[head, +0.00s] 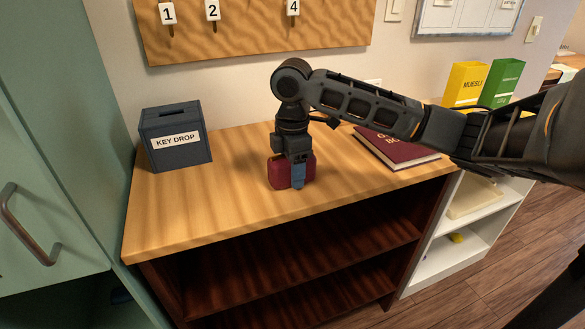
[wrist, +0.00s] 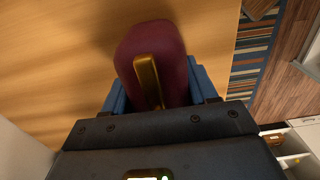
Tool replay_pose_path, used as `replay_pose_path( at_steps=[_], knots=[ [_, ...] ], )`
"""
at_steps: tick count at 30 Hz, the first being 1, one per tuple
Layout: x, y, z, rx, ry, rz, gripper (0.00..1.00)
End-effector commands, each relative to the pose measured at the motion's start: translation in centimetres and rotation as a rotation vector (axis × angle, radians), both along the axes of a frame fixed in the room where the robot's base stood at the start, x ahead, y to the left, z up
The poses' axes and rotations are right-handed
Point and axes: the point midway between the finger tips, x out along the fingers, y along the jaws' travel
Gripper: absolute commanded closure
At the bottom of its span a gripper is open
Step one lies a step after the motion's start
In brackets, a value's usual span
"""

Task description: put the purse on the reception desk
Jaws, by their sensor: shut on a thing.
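The purse (head: 278,173) is a small dark red thing at the middle of the wooden reception desk (head: 220,205). In the wrist view the purse (wrist: 151,50) shows a gold clasp along its top. My gripper (head: 297,180) points down from above and is shut on the purse, with blue fingers on either side of it. The purse is at the desk top; I cannot tell whether its underside touches the wood. The gripper hides part of the purse in the head view.
A grey key drop box (head: 175,138) stands at the desk's left. A dark red book (head: 396,150) lies to the right, under my arm. Yellow (head: 465,84) and green (head: 501,83) boxes stand further right. The desk's front left is clear.

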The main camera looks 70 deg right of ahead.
Motion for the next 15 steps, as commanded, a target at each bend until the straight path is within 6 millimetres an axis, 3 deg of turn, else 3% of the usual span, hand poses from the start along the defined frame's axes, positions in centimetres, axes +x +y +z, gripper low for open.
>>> replay_pose_path(
  at_steps=[8, 15],
  knots=[
    [-0.01, -0.01, -0.01, 0.0, 0.0, 0.0, 0.18],
    [-0.01, -0.02, 0.07, 0.0, 0.0, 0.0, 0.17]
  ],
)
